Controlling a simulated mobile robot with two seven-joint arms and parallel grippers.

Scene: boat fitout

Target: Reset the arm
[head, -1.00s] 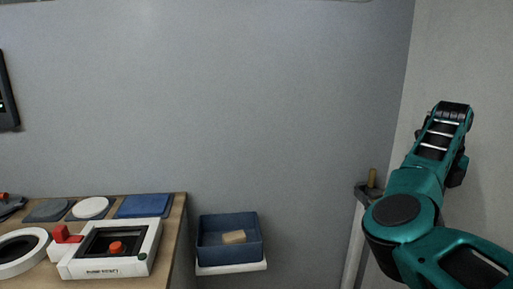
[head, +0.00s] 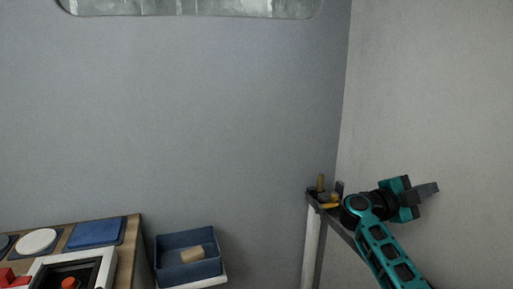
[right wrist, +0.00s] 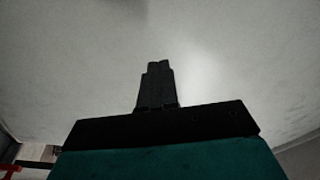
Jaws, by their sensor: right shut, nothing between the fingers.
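My right arm, teal and black, rises from the bottom right of the head view. My right gripper (head: 428,189) is at its end, pointing right in front of the pale right-hand wall. In the right wrist view its dark fingers (right wrist: 159,68) lie together with nothing between them. My left gripper is in neither view.
A wooden counter (head: 127,262) at lower left holds a white framed unit (head: 105,262) and a blue square pad (head: 97,232). A blue bin (head: 175,270) with a tan block (head: 192,255) sits beside it. A narrow dark stand (head: 313,199) with small items is left of my right arm.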

